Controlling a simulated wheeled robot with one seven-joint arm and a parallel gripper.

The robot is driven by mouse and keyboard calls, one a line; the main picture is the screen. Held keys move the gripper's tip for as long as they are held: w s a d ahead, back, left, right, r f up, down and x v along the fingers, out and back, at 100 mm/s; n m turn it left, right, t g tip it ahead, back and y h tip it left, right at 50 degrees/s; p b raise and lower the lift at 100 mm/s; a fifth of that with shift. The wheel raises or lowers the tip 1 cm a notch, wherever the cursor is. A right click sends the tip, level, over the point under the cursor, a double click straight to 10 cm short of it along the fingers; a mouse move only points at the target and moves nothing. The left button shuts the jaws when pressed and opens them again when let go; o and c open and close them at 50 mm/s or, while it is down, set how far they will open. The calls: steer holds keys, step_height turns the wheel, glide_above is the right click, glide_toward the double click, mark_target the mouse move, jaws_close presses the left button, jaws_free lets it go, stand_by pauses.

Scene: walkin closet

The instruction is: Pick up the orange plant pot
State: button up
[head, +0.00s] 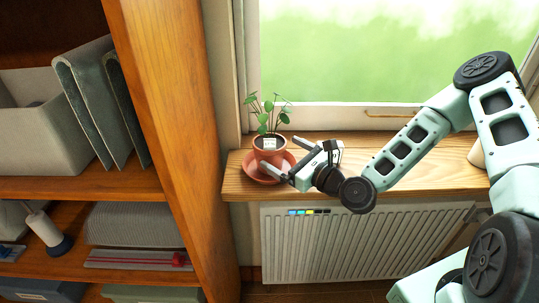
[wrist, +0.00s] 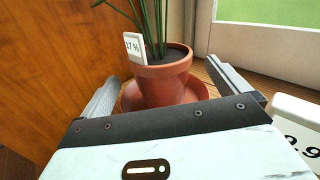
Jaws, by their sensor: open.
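The orange plant pot (head: 270,156) holds a green leafy plant and stands upright on a round terracotta saucer (head: 262,178) on the wooden windowsill. In the wrist view the pot (wrist: 165,85) shows dark soil and a small white tag (wrist: 134,47) reading about 17 %. My gripper (head: 283,156) is at the pot's right side in the head view. Its fingers are open, one on each side of the pot in the wrist view (wrist: 170,88). Contact between fingers and pot cannot be told. The gripper body hides the saucer's near part in the wrist view.
A wooden shelf unit (head: 165,100) stands close to the pot's left. The window (head: 390,60) is behind, and a white radiator (head: 350,240) is below the windowsill (head: 440,165). A pale object (head: 476,154) stands on the sill at right, partly behind my arm.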

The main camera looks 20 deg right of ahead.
steer(key=shift+p+x, duration=1.05)
steer(key=shift+x, duration=1.85)
steer(key=c, duration=1.3)
